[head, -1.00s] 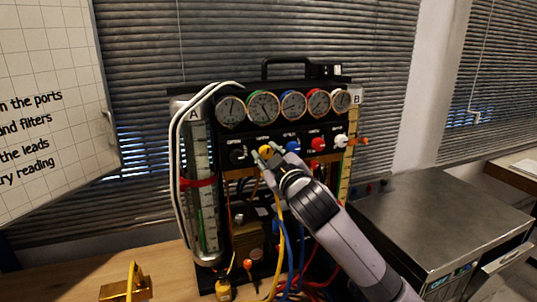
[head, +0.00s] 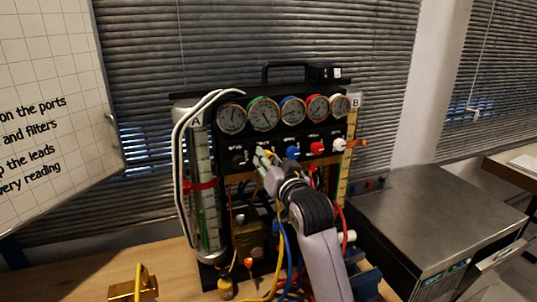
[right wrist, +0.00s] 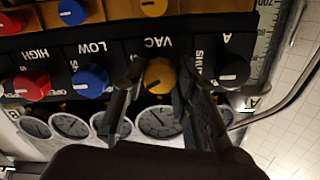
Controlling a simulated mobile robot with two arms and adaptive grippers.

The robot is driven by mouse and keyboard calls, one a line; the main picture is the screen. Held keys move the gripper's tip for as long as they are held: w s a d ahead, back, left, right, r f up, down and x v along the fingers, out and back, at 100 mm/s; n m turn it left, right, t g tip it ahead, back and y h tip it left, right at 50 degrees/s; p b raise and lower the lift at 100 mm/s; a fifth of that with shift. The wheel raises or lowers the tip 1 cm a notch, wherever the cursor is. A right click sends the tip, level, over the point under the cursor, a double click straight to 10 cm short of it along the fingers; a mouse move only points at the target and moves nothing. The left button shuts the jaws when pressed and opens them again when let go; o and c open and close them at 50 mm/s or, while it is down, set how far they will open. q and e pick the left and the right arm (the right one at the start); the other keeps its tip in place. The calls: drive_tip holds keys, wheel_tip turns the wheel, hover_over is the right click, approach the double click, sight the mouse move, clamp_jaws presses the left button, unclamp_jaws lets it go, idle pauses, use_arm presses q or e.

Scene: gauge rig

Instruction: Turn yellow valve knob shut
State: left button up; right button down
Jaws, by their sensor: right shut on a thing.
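The yellow valve knob (right wrist: 160,75) sits on the rig's black panel by the upside-down label VAC in the right wrist view. My right gripper (right wrist: 152,90) has one finger on each side of it and is closed on it. In the head view my right gripper (head: 264,160) is at the knob row, left of the blue knob (head: 292,152), and hides the yellow knob. A pale mark shows on the yellow knob's face, slanting to the lower left in the wrist view. My left gripper is not in view.
The row of knobs also has a black one (head: 240,157), a red one (head: 317,147) and a white one (head: 339,145). Several round gauges (head: 262,116) stand above. Coloured hoses hang below. A steel-topped cabinet (head: 430,215) stands at the right.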

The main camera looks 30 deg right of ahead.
drive_tip(key=m+p, duration=0.3)
drive_tip(key=m, duration=0.2)
drive_tip(key=shift+m, duration=0.4)
idle(0.3)
drive_tip(key=c, duration=1.2)
unclamp_jaws()
drive_tip(key=shift+c, duration=0.2)
drive_tip(key=v, duration=1.2)
